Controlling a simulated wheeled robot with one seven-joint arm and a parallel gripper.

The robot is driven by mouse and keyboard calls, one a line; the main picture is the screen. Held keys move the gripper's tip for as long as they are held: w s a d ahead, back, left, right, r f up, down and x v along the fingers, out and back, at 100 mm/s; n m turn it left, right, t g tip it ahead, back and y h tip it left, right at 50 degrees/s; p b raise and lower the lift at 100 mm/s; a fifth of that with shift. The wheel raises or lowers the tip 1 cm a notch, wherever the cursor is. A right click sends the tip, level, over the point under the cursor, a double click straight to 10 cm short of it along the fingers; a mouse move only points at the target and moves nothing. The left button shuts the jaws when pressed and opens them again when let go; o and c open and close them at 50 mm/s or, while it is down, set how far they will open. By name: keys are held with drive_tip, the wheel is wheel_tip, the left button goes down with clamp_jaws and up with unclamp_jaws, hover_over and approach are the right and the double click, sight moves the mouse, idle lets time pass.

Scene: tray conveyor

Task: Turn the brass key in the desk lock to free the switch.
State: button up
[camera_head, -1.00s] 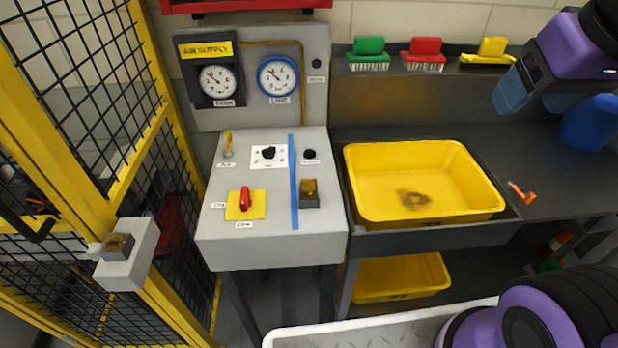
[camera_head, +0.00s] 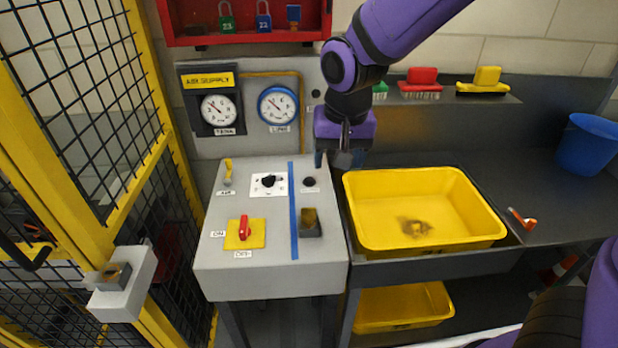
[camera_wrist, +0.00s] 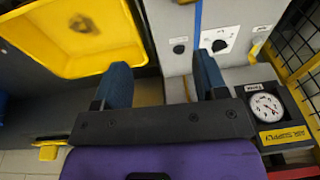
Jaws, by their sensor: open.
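A brass-coloured piece (camera_head: 309,217) stands in a dark grey block (camera_head: 311,231) at the desk's right front, right of the blue stripe; I take it for the key in the desk lock. Its turn angle is too small to tell. A red switch handle (camera_head: 244,228) sits on a yellow plate (camera_head: 231,240) with ON and OFF labels, left of the stripe. My gripper (camera_head: 342,161) is open and empty, above the back right corner of the desk, behind and above the key. In the wrist view its blue fingers (camera_wrist: 160,78) are apart with nothing between; the key is not visible there.
A black selector (camera_head: 269,181), a small black knob (camera_head: 309,182) and a yellow lever (camera_head: 228,172) are on the grey desk (camera_head: 270,278). A gauge panel (camera_head: 250,138) stands behind. A yellow tub (camera_head: 475,243) is at right, a mesh fence with a lock box (camera_head: 140,284) at left.

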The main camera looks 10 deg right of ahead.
approach(308, 208)
drive_tip(key=f, duration=0.4)
drive_tip(key=w+f, duration=0.1)
drive_tip(key=f, duration=0.6)
drive_tip(key=shift+w+a+f, duration=0.1)
drive_tip(key=shift+w+f, duration=0.25)
drive_tip(key=c, duration=1.1)
drive_tip(key=shift+m+h, duration=0.4)
drive_tip(key=shift+m, duration=1.1)
drive_tip(key=shift+m+g, duration=0.3)
drive_tip(key=shift+m, duration=1.2)
